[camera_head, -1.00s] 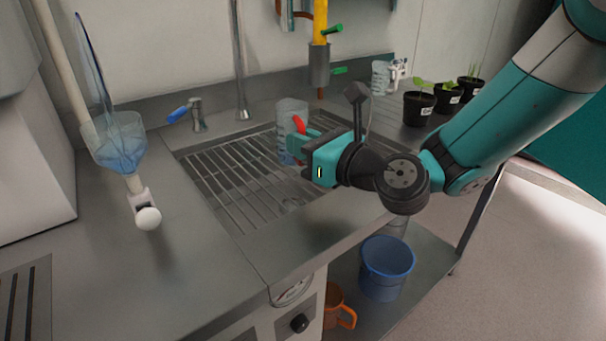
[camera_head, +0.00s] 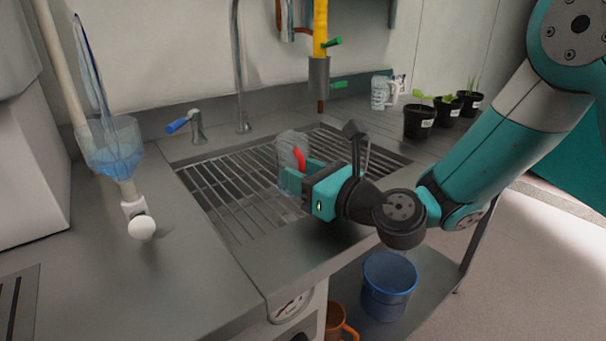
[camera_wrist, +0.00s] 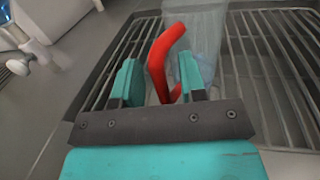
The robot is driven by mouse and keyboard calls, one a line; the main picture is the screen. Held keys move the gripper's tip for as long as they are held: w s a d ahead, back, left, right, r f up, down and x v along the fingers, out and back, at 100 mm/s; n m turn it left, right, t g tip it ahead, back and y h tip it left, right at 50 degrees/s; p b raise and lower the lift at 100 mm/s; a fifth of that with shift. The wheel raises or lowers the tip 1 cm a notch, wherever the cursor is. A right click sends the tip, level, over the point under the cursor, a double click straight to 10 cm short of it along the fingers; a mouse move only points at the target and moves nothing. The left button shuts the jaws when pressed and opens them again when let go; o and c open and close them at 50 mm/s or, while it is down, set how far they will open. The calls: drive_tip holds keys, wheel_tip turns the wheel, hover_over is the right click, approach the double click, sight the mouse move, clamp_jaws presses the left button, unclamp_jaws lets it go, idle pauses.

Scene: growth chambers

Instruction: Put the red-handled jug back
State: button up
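The clear jug with a red handle (camera_head: 291,148) is over the slatted drying grate in the middle of the head view. It looks about upright; I cannot tell whether its base touches the slats. My gripper (camera_head: 302,177) reaches it from the right. The jug's clear body (camera_wrist: 205,30) is just beyond the fingers. Its lower part is partly hidden by a finger in the head view.
The slatted grate (camera_head: 222,192) is set in the steel counter (camera_head: 115,255). A tap (camera_head: 197,128), a funnel with blue liquid (camera_head: 112,150), another clear jug (camera_head: 380,92) and potted seedlings (camera_head: 419,118) stand around it. A blue bucket (camera_head: 388,285) and an orange jug (camera_head: 338,322) are below.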

drive_tip(key=shift+r, duration=0.25)
drive_tip(key=b+v, duration=0.2)
drive_tip(key=v, duration=0.1)
drive_tip(key=b+v, duration=0.1)
drive_tip(key=v, duration=0.2)
drive_tip(key=b+v, duration=0.2)
drive_tip(key=v, duration=0.1)
drive_tip(key=shift+s+d+f+b, duration=0.2)
drive_tip(key=shift+d+f+b, duration=0.1)
drive_tip(key=shift+f, duration=0.05)
drive_tip(key=b+v, duration=0.2)
drive_tip(key=b, duration=0.1)
drive_tip(key=shift+s+d+r, duration=0.1)
drive_tip(key=shift+s+r, duration=0.05)
drive_tip(key=shift+r, duration=0.05)
